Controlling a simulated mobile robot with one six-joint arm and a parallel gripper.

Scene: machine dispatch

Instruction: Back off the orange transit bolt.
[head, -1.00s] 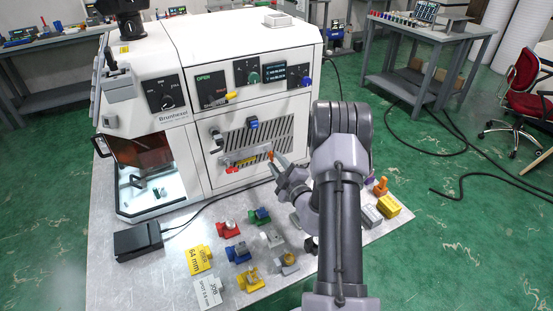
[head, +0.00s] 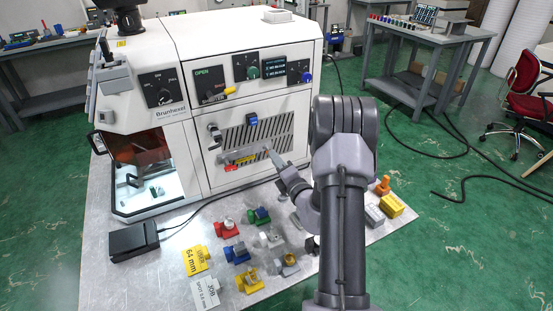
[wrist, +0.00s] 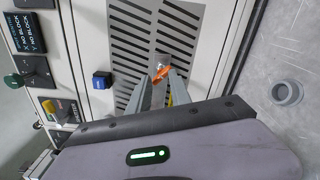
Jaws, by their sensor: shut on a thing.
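The orange transit bolt (wrist: 160,74) shows in the wrist view at the vented panel of the white machine, between the tips of my gripper's fingers (wrist: 161,84). The fingers are shut on its orange head. In the head view my gripper (head: 270,152) reaches to the right part of the vented panel (head: 247,139), and the bolt cannot be made out there. How far the bolt stands out of the panel cannot be told.
A grey bar (head: 240,154) crosses the panel left of my gripper, with a red and yellow part (head: 238,165) below. Several coloured fixtures and a black pedal box (head: 133,238) stand on the bench in front.

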